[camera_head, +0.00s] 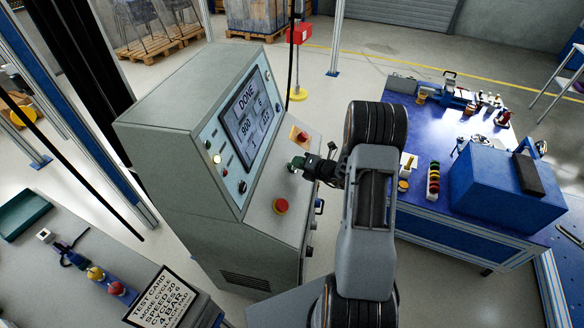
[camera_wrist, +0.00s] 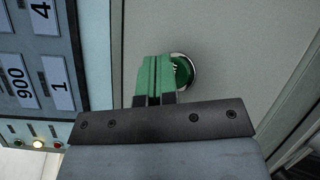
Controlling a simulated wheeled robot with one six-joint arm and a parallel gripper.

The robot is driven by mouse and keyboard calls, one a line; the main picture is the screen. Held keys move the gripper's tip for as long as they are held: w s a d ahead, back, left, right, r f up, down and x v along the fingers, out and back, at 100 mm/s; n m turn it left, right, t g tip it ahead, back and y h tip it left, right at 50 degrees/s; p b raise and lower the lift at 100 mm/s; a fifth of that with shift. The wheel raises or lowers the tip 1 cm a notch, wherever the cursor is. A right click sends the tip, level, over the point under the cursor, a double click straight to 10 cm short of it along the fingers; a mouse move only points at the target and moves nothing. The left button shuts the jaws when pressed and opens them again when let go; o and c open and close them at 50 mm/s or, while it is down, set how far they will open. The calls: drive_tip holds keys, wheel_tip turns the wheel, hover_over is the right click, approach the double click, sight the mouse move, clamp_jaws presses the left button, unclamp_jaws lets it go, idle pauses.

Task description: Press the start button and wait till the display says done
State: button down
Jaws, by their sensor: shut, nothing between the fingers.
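The grey control console (camera_head: 170,120) stands left of centre in the head view. Its display (camera_head: 250,118) reads DONE at the top, with 900 and other figures below. The green start button (camera_wrist: 183,70) sits in a metal ring on the sloped panel in the wrist view. My gripper (camera_head: 297,165) is shut and empty, and its green-tipped fingers (camera_wrist: 156,75) overlap the left part of the button. I cannot tell whether they touch it.
A test card (camera_head: 160,299) stands on the front-left table. A blue workbench (camera_head: 440,125) with a blue box (camera_head: 508,187) is at right.

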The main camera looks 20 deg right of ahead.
drive_tip(key=shift+a+f, duration=0.15)
drive_tip(key=shift+f, duration=0.1)
drive_tip(key=shift+r, duration=0.1)
idle(0.5)
drive_tip(key=shift+s+d+r+p, duration=0.2)
drive_tip(key=shift+d+r+p, duration=0.2)
drive_tip(key=shift+r, duration=0.2)
drive_tip(key=r+p, duration=0.1)
drive_tip(key=s+d+r+p, duration=0.1)
drive_tip(key=d+r+p, duration=0.1)
drive_tip(key=r, duration=0.1)
drive_tip(key=shift+s+d+r+p, duration=0.1)
drive_tip(key=shift+s+p, duration=0.15)
drive_tip(key=shift+p, duration=0.15)
idle(0.8)
